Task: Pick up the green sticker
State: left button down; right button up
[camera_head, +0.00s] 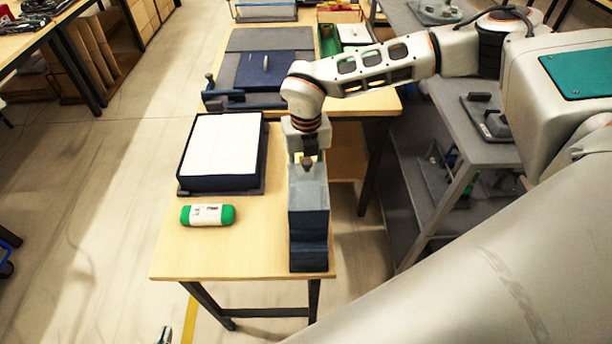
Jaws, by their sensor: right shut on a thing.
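A green-and-white roll-shaped item (207,215), white in the middle with green ends, lies on the wooden table, left of centre. It is the only green thing on this near table; I cannot make out a separate flat sticker. My right gripper (308,158) points down at the table's right side and is shut on the small dark knob at the top of a blue-grey block (308,215). Its fingertips are small and partly merge with the knob. The block stands at the table's right edge. My left gripper is not in view.
A dark tray with a white top (221,146) sits behind the green-and-white item. The table's front left (215,255) is clear. A second table behind holds a dark blue box (266,70). A grey shelf (480,150) stands to the right.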

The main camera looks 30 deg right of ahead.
jog(key=shift+r, duration=0.55)
notch_tip(320, 180, up, 24)
jog(key=s+a+p, duration=0.1)
jog(key=s, duration=0.1)
jog(key=shift+s+a+r, duration=0.2)
jog(key=shift+s, duration=0.15)
jog(key=shift+s, duration=0.1)
